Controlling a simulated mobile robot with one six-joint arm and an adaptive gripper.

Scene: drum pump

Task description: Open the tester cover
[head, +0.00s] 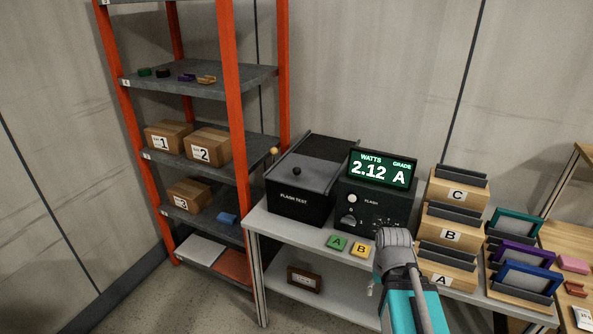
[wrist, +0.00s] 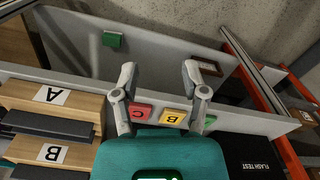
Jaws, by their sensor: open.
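The tester (head: 298,203) is a black box marked FLASH TEST on the grey bench. Its grey cover (head: 315,176) lies over the front part of the top, with a small dark knob (head: 297,171) on it. I see no opening into the box. My gripper (wrist: 158,75) is open and empty in the wrist view, its two fingers apart above the bench's front edge. In the head view my gripper is to the right of the tester and nearer, mostly hidden by my wrist. A corner of the tester (wrist: 252,155) shows at lower right in the wrist view.
A display unit (head: 375,198) beside the tester reads 2.12 watts, grade A. Green A (head: 337,243) and yellow B (head: 361,250) blocks sit at the bench front; a red C block (wrist: 141,112) shows in the wrist view. Lettered bins (head: 450,236) stand right, an orange shelf (head: 233,100) left.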

